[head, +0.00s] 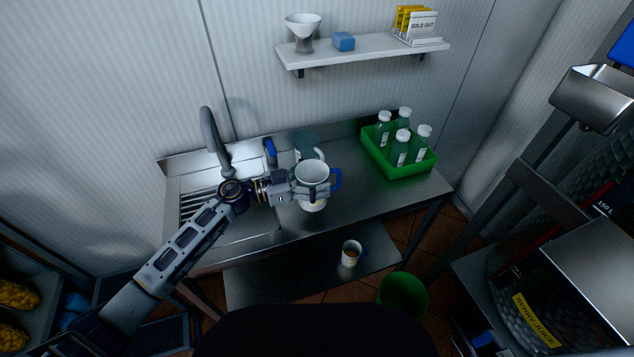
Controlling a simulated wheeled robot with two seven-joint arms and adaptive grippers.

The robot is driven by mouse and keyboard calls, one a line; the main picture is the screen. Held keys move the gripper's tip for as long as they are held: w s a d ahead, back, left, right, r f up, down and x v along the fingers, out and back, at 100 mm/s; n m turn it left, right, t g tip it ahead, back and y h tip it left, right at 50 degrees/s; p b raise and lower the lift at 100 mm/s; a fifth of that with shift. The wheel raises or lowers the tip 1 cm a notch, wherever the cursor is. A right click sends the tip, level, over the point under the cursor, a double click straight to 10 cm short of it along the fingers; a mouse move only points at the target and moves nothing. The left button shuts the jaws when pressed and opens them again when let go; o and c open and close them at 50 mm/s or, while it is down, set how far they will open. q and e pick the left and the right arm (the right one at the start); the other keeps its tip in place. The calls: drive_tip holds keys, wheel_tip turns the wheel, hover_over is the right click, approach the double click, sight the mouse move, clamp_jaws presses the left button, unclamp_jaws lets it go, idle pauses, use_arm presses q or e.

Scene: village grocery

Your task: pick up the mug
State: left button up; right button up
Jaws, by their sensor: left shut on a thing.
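A white mug (312,174) with a blue handle stands out above the steel counter in the middle of the head view. My left gripper (308,190) reaches in from the left and is shut on this mug, with its fingers around the mug's sides. The mug is upright, and its open top faces me. I cannot tell whether its base touches the counter. Another white mug (351,254) with dark contents stands on the lower shelf. My right gripper is not in view.
A steel counter (375,190) holds a green crate (400,172) with several bottles at the right. A tap (213,138) rises by the sink on the left. Behind the held mug stand a blue item (270,152) and a pale vessel. A wall shelf (365,52) hangs above.

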use_arm(q)
drive_tip(key=shift+r, duration=1.85)
drive_tip(key=shift+r, duration=0.3)
